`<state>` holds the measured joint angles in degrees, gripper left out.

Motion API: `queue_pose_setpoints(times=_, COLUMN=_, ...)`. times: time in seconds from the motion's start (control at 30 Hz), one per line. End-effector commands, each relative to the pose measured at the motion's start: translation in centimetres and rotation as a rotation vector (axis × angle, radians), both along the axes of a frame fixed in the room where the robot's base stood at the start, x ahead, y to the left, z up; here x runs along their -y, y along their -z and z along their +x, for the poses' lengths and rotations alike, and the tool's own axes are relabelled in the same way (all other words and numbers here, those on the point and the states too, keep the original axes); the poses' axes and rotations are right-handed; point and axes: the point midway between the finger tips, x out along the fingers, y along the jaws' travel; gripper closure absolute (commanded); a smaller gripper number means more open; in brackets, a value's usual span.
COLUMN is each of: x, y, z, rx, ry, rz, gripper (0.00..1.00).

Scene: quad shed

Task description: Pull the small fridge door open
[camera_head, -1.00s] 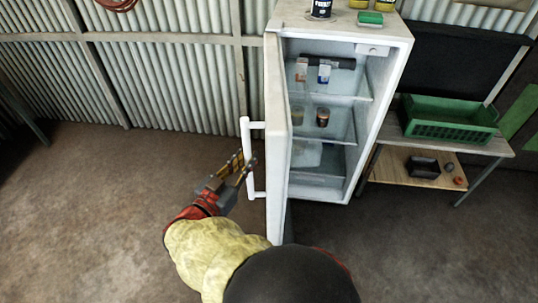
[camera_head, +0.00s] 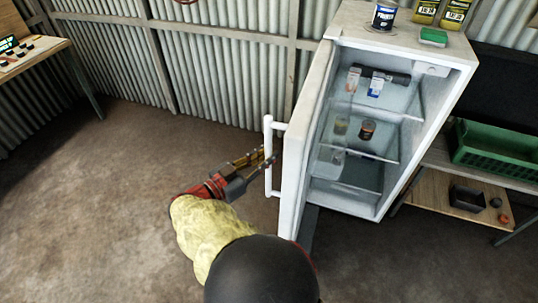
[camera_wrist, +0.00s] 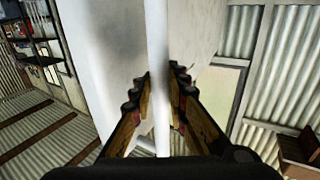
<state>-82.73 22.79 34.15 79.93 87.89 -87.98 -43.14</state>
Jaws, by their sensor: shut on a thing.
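The small white fridge (camera_head: 440,85) stands against the corrugated wall with its door (camera_head: 305,125) swung wide open toward me. The shelves inside show, with several small jars and boxes on them. A white vertical bar handle (camera_head: 268,155) is on the door's outer face. My gripper (camera_head: 270,158) is at this handle, on the left side of the door. In the wrist view the handle (camera_wrist: 157,60) runs between the two ridged fingers of my gripper (camera_wrist: 160,85), which are shut around it.
Cans and a green box (camera_head: 433,37) stand on top of the fridge. A green crate (camera_head: 495,148) sits on a bench to the right. A workbench (camera_head: 30,60) stands at far left. The concrete floor (camera_head: 110,190) on the left is clear.

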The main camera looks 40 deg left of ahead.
Motion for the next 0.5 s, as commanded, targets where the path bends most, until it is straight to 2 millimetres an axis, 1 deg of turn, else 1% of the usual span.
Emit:
queue_pose_setpoints(times=0.03, x=-0.01, y=-0.08, z=0.03, rx=0.001, ry=0.0, rz=0.0, gripper=1.0)
queue_pose_setpoints(times=0.07, x=-0.01, y=-0.09, z=0.03, rx=0.001, ry=0.0, rz=0.0, gripper=0.84)
queue_pose_setpoints(times=0.1, x=-0.01, y=-0.09, z=0.03, rx=0.001, ry=0.0, rz=0.0, gripper=0.82)
queue_pose_setpoints(times=0.37, x=0.0, y=-0.09, z=0.03, rx=0.001, ry=0.0, rz=0.001, gripper=0.67)
queue_pose_setpoints(times=0.5, x=0.0, y=-0.08, z=0.03, rx=0.001, ry=0.0, rz=0.001, gripper=0.67)
